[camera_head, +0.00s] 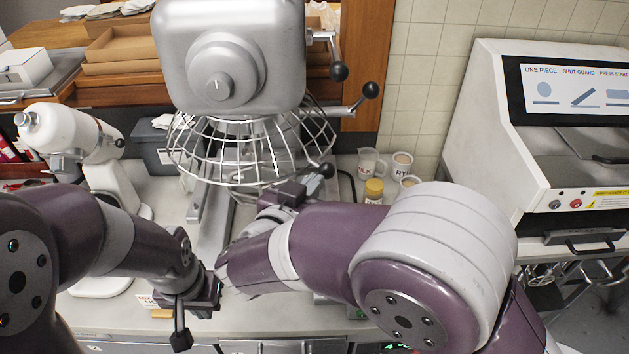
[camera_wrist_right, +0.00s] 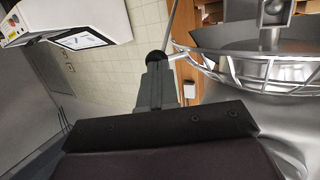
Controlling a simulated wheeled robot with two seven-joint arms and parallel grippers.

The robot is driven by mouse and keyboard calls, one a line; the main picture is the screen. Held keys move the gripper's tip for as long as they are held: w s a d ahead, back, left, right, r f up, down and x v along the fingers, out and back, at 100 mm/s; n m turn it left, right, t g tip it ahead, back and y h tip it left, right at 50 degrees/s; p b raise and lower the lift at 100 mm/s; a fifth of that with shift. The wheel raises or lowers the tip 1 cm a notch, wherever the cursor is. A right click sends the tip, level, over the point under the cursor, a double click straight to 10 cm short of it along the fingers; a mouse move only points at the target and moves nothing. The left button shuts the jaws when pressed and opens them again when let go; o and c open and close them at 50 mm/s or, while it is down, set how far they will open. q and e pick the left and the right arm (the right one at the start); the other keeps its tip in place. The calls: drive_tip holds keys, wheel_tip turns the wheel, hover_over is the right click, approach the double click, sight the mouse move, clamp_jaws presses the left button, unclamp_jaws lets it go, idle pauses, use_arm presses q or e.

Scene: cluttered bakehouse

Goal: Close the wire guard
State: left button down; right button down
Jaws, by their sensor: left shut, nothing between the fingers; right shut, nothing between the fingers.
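The wire guard (camera_head: 215,160) is a silver cage of wires below the head of the large grey mixer (camera_head: 225,60). In the right wrist view, its rim and wires (camera_wrist_right: 285,70) curve around the bowl at the upper right. A black knob (camera_head: 326,170) sits on a short rod from the guard. My right gripper (camera_head: 312,184) is shut and empty close to this knob. In the right wrist view, the knob (camera_wrist_right: 156,59) appears right at the fingertips (camera_wrist_right: 158,75); I cannot tell whether they touch. My left gripper (camera_head: 180,335) is shut and empty, low over the counter's front, away from the guard.
A smaller white mixer (camera_head: 75,135) stands on the left. Labelled cups (camera_head: 401,163) and a yellow-lidded jar (camera_head: 374,188) stand right of the guard. Two more black-knobbed levers (camera_head: 339,71) stick out from the mixer's right side. A white machine (camera_head: 490,120) with a screen stands at right.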

use_arm(q)
drive_tip(key=shift+s+a+r+p, duration=0.15)
drive_tip(key=shift+s+r+p, duration=0.1)
drive_tip(key=shift+r+p, duration=0.05)
use_arm(e)
drive_tip(key=w+d, duration=0.3)
drive_tip(key=d, duration=0.2)
drive_tip(key=shift+w, duration=0.35)
drive_tip(key=shift+d+r, duration=0.1)
use_arm(q)
drive_tip(key=shift+s+r, duration=0.1)
drive_tip(key=shift+s, duration=0.05)
